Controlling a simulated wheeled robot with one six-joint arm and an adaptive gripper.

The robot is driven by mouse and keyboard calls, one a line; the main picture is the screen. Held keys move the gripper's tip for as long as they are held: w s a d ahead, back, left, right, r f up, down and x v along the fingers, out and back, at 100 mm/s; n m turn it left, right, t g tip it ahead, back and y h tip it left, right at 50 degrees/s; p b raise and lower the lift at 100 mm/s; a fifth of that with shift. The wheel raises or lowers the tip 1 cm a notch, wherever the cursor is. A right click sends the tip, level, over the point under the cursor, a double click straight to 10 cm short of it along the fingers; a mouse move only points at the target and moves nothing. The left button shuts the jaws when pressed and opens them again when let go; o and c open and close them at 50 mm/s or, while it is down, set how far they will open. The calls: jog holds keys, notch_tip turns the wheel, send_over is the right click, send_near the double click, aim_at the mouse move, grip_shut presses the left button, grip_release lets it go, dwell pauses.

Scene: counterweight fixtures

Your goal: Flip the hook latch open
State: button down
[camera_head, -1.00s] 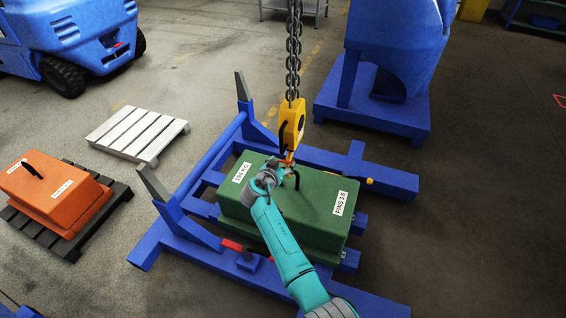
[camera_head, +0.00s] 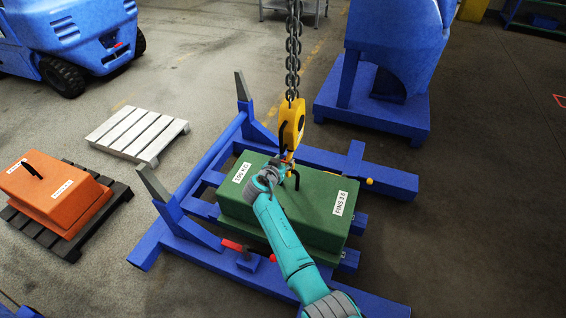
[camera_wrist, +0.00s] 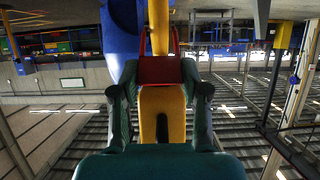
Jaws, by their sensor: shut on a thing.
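The yellow hook block (camera_head: 291,124) hangs on a chain above the green counterweight (camera_head: 320,208). My gripper (camera_head: 285,166) is at the lower end of the hook block, just above the counterweight's top. In the wrist view, my gripper (camera_wrist: 160,78) has its two dark fingers on either side of a red part (camera_wrist: 160,70), which looks like the hook latch, and is shut on it. The yellow hook body (camera_wrist: 160,112) lies between the fingers. The head view is too small to tell the latch's exact angle. A black lifting eye (camera_head: 297,180) stands on the counterweight beside my gripper.
The green counterweight sits in a blue frame (camera_head: 205,232) with upright posts. A steel chain (camera_head: 293,55) runs upward. An orange counterweight (camera_head: 50,192) on a dark pallet and a pale pallet (camera_head: 138,134) stand left. A blue machine (camera_head: 395,50) stands behind.

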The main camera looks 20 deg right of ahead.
jog(key=shift+w+d+r+g+y, duration=0.25)
jog(key=shift+r+g+y, duration=0.15)
jog(key=shift+r+g, duration=0.1)
jog(key=c, duration=0.6)
grip_release()
jog(key=shift+f, duration=0.1)
jog(key=shift+o, duration=0.2)
jog(key=v, duration=1.2)
jog(key=shift+w, duration=0.1)
